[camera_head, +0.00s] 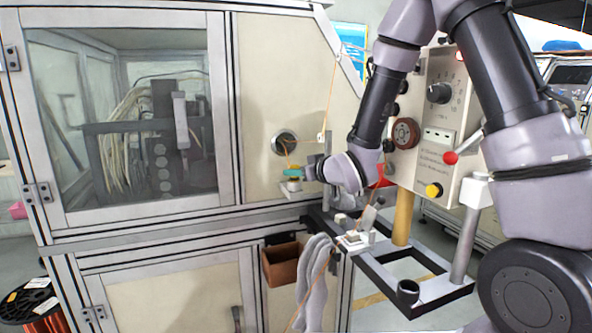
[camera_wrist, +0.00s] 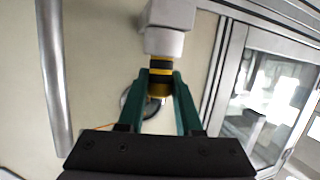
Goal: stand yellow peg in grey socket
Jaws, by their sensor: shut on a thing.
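The yellow peg (camera_wrist: 160,76), with dark bands, is between the green fingers of my gripper (camera_wrist: 160,84) in the wrist view. My gripper is shut on it. The peg's far end meets the pale grey socket (camera_wrist: 164,42); whether it is inside or only touching cannot be told. In the head view my gripper (camera_head: 293,171) is at the cabinet front, just below a round opening. The small pale socket (camera_head: 291,186) shows directly under the green fingers. The peg is mostly hidden by the fingers there.
The cabinet's beige panel (camera_head: 260,75) is close behind my gripper. A control box (camera_head: 436,125) with knobs and a red-tipped lever stands to the right. Below are a dark frame (camera_head: 440,296), a brown bin (camera_head: 283,264) and a hanging grey cloth (camera_head: 315,270). A thin orange wire crosses near my gripper.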

